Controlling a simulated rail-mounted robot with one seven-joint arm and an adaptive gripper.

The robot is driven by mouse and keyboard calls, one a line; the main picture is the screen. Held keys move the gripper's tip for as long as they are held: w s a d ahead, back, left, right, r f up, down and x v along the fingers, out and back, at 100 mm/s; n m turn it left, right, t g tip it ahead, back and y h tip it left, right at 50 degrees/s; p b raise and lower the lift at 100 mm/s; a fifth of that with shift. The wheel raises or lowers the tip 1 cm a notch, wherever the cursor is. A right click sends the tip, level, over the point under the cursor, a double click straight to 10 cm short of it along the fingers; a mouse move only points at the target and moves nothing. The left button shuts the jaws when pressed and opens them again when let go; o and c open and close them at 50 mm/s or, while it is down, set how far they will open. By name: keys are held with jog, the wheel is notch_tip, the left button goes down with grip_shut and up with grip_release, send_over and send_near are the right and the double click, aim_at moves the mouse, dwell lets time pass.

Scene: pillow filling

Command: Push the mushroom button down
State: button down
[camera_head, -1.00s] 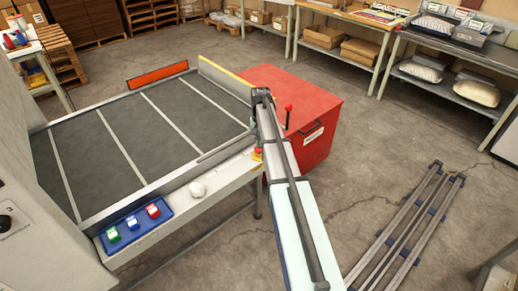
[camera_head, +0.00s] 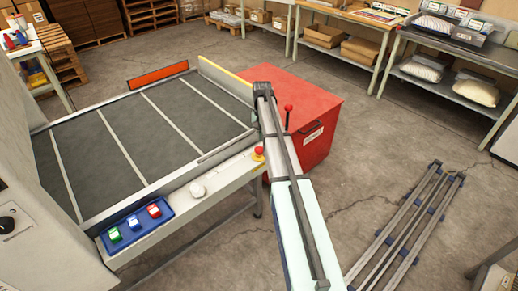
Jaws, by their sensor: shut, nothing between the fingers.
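The mushroom button (camera_head: 259,151) is red on a yellow base. It sits on the conveyor's pale front rail, close beside the left edge of my arm. My arm reaches up from the bottom of the picture. My gripper (camera_head: 257,127) is at its far end, mostly hidden behind the arm, and its fingertips are hard to make out. It looks shut and empty, above and behind the button in the picture. I see no clear contact with the button, and whether its cap is pressed is too small to tell.
A conveyor (camera_head: 140,128) with a dark belt lies left. Its rail carries a white knob (camera_head: 198,190) and a blue panel (camera_head: 135,229) of coloured switches. Metal rails lie on the floor at right.

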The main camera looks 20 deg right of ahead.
notch_tip(320, 180, up, 11)
jog(key=shift+w+d+r, duration=0.2)
jog(key=shift+w+d, duration=0.15)
jog(key=shift+w, duration=0.1)
dwell(0.3)
jog(key=s+a+f+n+t, duration=0.1)
jog(key=s+a+f+n, duration=0.3)
jog(key=s+a+f, duration=1)
jog(key=s+a+f+n, duration=0.3)
jog(key=s+a+f, duration=0.8)
jog(key=s, duration=0.6)
jog(key=s+f+g, duration=0.3)
jog(key=s+f, duration=0.6)
jog(key=s, duration=0.5)
jog(key=s+f+g, duration=0.3)
jog(key=s+f, duration=0.6)
jog(key=s, duration=0.5)
jog(key=shift+s+d+f+g+h, duration=0.2)
jog(key=shift+g+h, duration=0.2)
